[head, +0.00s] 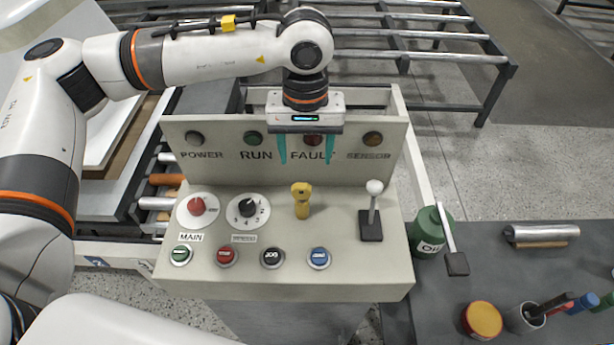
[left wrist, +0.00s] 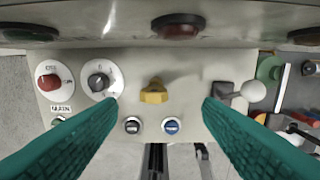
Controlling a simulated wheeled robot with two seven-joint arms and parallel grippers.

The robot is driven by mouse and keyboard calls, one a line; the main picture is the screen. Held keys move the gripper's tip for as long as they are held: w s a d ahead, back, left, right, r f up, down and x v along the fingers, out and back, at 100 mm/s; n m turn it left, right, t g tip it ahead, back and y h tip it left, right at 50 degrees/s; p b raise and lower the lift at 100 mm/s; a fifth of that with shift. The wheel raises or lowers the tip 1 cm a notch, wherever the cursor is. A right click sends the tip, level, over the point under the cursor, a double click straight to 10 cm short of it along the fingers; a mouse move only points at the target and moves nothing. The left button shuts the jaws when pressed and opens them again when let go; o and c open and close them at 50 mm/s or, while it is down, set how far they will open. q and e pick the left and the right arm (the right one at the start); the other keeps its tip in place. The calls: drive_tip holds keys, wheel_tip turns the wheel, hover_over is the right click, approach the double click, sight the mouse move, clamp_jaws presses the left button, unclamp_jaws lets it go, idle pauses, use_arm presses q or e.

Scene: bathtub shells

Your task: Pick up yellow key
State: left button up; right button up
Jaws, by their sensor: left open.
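The yellow key (head: 301,200) stands upright on the sloped top of the control panel (head: 340,275), between the white-plated dials and the lever. It also shows in the left wrist view (left wrist: 154,91), between and beyond the two fingers. My left gripper (head: 305,160) points down in front of the panel's upright back board, above and behind the key in the head view. Its teal fingers are spread wide and hold nothing. In the left wrist view the left gripper's fingers (left wrist: 160,118) frame the key without touching it. My right gripper is not in view.
A red knob (head: 197,206) and a black dial (head: 248,208) are left of the key. A white-ball lever (head: 373,205) rises to its right. Several push buttons (head: 272,256) line the front. A green oil can (head: 428,235) stands right of the panel, by a dark table (head: 560,262).

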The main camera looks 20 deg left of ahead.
sight(302, 185)
use_arm(q)
drive_tip(key=f, duration=0.2)
drive_tip(key=s+f+p, duration=0.1)
drive_tip(key=f, duration=0.1)
drive_tip(key=shift+s+f+p, duration=0.1)
drive_tip(key=shift+f+p, duration=0.2)
drive_tip(key=shift+f, duration=0.4)
drive_tip(key=shift+a+f+p, duration=0.1)
drive_tip(key=shift+f+p, duration=0.25)
drive_tip(key=f+p, duration=0.2)
drive_tip(key=f, duration=0.1)
drive_tip(key=shift+a+f, duration=0.2)
drive_tip(key=shift+f, duration=0.6)
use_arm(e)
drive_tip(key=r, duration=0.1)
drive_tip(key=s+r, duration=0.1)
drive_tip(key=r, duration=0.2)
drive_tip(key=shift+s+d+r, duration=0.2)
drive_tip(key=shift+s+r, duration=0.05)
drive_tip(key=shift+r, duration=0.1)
use_arm(q)
drive_tip(key=c, duration=1.1)
drive_tip(key=shift+o, duration=0.2)
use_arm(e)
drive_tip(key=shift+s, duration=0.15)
use_arm(q)
drive_tip(key=shift+r, duration=0.15)
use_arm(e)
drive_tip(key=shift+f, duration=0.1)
